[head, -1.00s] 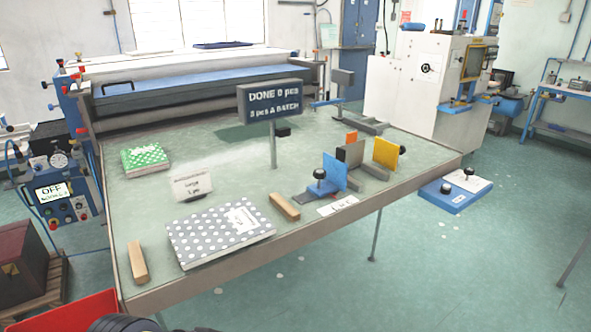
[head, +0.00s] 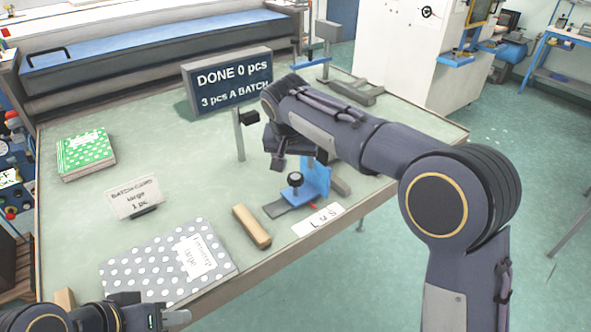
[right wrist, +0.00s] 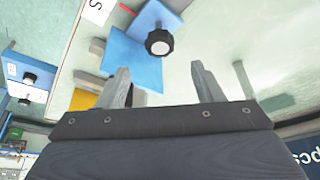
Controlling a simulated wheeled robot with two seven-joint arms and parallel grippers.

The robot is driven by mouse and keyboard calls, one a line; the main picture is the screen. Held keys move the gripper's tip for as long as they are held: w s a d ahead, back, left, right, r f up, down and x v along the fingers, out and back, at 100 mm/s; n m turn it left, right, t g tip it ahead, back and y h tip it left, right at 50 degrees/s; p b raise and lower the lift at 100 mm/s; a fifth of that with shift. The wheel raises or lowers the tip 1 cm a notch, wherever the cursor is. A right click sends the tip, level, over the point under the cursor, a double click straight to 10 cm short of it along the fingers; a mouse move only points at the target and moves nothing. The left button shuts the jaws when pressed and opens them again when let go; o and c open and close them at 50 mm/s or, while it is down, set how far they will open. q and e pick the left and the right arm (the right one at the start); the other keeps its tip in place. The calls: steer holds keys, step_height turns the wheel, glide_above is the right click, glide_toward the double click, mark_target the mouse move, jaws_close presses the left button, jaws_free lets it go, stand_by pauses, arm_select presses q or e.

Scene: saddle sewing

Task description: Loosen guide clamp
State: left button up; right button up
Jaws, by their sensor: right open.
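The guide clamp is a blue bracket (head: 316,181) with a black round knob (head: 295,180) on its base, at the table's right front edge. In the right wrist view the knob (right wrist: 159,42) stands beyond the gap between my fingers, with the blue bracket (right wrist: 125,50) beside it. My right gripper (head: 279,160) is open, just above and behind the knob in the head view, apart from it. It also shows in the right wrist view (right wrist: 163,84), with nothing between its fingers. My left gripper (head: 176,318) is at the bottom left, partly cut off; its jaw state is unclear.
A wooden block (head: 251,226), a label card (head: 318,219) and a grey dotted booklet (head: 168,262) lie near the clamp. A green dotted stack (head: 86,152) and a batch card (head: 134,198) are at left. My right arm hides the table's right part.

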mark_target(296, 177)
steer(key=p+x, duration=0.1)
steer(key=x, duration=0.6)
steer(key=shift+f, duration=0.3)
steer(key=shift+c, duration=0.3)
steer(key=c, duration=0.9)
